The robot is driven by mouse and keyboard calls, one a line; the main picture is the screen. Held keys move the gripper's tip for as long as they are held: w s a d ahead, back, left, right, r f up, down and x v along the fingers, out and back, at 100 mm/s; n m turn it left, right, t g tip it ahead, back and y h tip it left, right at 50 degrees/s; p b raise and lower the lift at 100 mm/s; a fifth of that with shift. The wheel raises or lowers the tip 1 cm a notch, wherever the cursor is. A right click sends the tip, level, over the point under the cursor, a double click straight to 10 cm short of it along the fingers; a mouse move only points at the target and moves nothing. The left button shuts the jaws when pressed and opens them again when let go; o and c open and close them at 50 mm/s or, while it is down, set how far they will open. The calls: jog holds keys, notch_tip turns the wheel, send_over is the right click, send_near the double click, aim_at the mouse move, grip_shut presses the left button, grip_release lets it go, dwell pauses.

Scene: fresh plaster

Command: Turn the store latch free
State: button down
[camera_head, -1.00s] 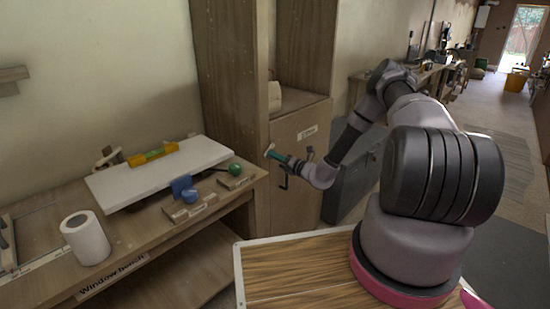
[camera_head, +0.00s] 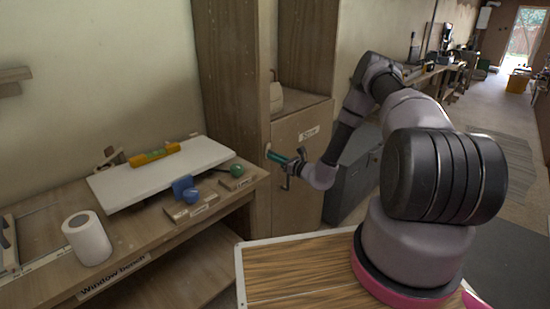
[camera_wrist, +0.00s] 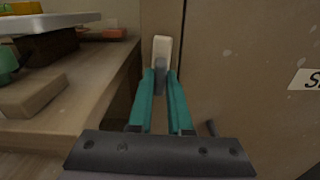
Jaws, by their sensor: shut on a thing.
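The store cabinet door (camera_head: 300,195) is closed and carries a label reading "Store" (camera_head: 308,133). The latch (camera_wrist: 161,48) is a small pale tab at the door's left edge, standing roughly upright in the wrist view. My gripper (camera_wrist: 160,76) has teal fingers that converge on the latch's grey lower part and are shut on it. In the head view my gripper (camera_head: 271,155) reaches the door's upper left edge, where its tips hide most of the latch. A dark door handle (camera_head: 286,183) is just below my gripper.
A pale object (camera_head: 276,93) is on the open shelf above the door.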

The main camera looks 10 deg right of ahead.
jog(key=shift+s+f+n, duration=0.1)
jog(key=shift+n, duration=0.4)
jog(key=c, duration=0.8)
grip_release()
jog(key=shift+c, duration=0.2)
jog(key=v, duration=1)
jog(key=shift+s+d, duration=0.25)
jog(key=shift+s, duration=0.05)
